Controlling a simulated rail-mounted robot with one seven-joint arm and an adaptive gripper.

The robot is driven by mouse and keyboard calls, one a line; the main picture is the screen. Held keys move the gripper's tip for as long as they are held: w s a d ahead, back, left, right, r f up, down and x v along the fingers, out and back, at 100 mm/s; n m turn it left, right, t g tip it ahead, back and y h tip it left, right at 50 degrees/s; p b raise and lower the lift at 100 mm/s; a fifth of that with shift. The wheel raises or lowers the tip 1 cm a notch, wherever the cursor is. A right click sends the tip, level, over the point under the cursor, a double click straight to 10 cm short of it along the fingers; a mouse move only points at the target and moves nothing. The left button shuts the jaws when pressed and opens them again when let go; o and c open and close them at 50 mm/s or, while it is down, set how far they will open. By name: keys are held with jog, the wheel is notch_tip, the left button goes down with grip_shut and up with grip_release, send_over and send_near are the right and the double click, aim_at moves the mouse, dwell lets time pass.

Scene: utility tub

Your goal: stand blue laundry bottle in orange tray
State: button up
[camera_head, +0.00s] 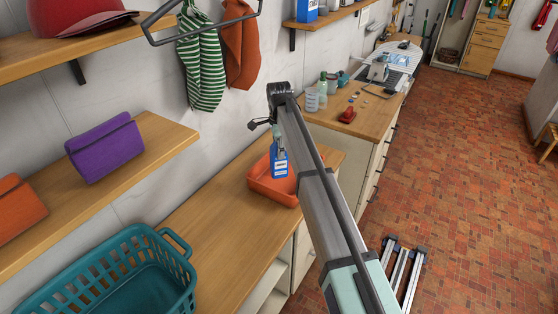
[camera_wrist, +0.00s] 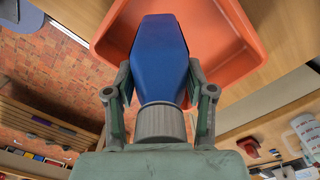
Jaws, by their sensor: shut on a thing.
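The blue laundry bottle (camera_head: 279,164) is upright, with its lower part over the inside of the orange tray (camera_head: 272,190) on the wooden counter. I cannot tell whether its base touches the tray floor. My gripper (camera_head: 277,133) is above the tray, its fingers on both sides of the bottle's upper part. In the wrist view the blue bottle (camera_wrist: 160,50) with its grey cap (camera_wrist: 161,122) sits between the fingers of my gripper (camera_wrist: 160,85). The orange tray (camera_wrist: 236,45) lies beyond it, and the bottle hides part of the tray.
A teal laundry basket (camera_head: 118,270) stands at the front left. The counter (camera_head: 215,225) between basket and tray is clear. Farther back are bottles (camera_head: 328,83) and a red object (camera_head: 347,115). A shelf with a purple pouch (camera_head: 103,147) juts from the wall at left.

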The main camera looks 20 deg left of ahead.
aim_at(279, 163)
jog(key=shift+f+p, duration=0.85)
jog(key=shift+f, duration=2.65)
jog(key=shift+f, duration=0.1)
jog(key=o, duration=1.5)
jog(key=shift+c, duration=0.2)
notch_tip(279, 163, up, 12)
jog(key=b, duration=0.3)
